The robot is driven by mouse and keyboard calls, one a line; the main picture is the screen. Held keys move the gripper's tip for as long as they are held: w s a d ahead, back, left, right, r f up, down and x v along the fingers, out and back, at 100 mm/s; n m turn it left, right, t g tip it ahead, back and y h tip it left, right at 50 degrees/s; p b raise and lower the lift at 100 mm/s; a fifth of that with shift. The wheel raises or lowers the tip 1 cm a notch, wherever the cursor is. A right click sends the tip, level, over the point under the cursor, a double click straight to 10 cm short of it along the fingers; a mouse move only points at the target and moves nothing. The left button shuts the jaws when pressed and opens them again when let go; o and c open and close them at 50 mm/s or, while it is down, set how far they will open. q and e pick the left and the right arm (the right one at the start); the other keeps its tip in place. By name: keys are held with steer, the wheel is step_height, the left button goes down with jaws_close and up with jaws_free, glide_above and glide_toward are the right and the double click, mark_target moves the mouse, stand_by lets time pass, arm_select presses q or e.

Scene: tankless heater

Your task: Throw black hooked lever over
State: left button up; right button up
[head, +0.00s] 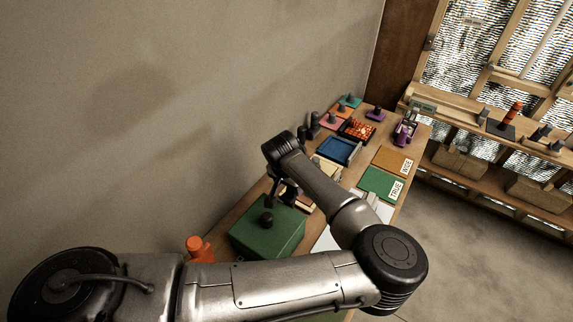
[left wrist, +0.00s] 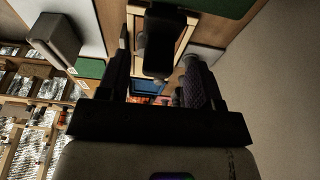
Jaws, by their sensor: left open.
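My left gripper (head: 284,192) hangs from the wrist over the workbench, just behind the green box with a black ball knob. In the left wrist view its two dark fingers stand apart and the jaws (left wrist: 155,80) are open. A black piece (left wrist: 159,42), seemingly the hooked lever, shows between and beyond the fingers, in front of a light wooden frame (left wrist: 188,32). I cannot tell whether a finger touches it. Its hook shape is not clear. In the head view my arm and gripper mostly hide that spot. My right gripper is not in view.
The green box (head: 262,240) and an orange object (head: 198,248) stand near the gripper. Beyond are a blue tray (head: 340,150), a green TRUE panel (head: 378,182) and an orange panel (head: 392,160). A wall borders the bench's left side. Open floor (head: 450,240) lies right.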

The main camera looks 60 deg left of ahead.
arm_select(q)
steer(key=p+v, duration=0.1)
steer(key=v, duration=0.8)
steer(key=shift+r, duration=0.2)
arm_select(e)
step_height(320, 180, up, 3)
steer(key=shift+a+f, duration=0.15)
